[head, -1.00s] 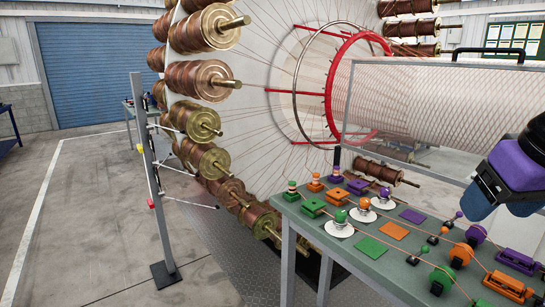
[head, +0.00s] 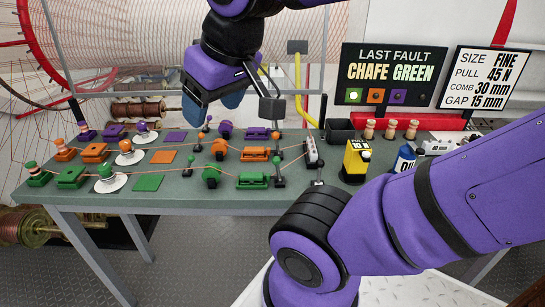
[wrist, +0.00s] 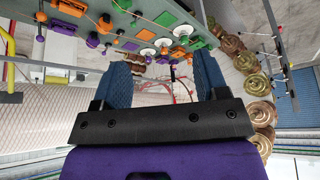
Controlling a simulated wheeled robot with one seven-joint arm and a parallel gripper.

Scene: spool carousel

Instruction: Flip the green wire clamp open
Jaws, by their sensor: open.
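In the head view, a row of green parts lies along the near edge of the grey-green bench (head: 110,203). A long green block with a bar-like top (head: 253,180) sits at the row's right, and a flatter green block (head: 71,177) at its left. I cannot tell for certain which is the wire clamp; neither looks flipped up. My gripper (head: 212,106) hangs above the back of the bench, clear of both blocks. In the wrist view its two blue fingers stand wide apart with nothing between them (wrist: 162,78).
Matching orange (head: 255,154) and purple (head: 257,134) blocks lie behind. Thin wires cross the bench past green (head: 212,177) and orange wheels. A yellow box (head: 356,160) and blue bottle (head: 404,159) stand right. A sign (head: 393,75) reads "LAST FAULT CHAFE GREEN". A mesh guard rises behind.

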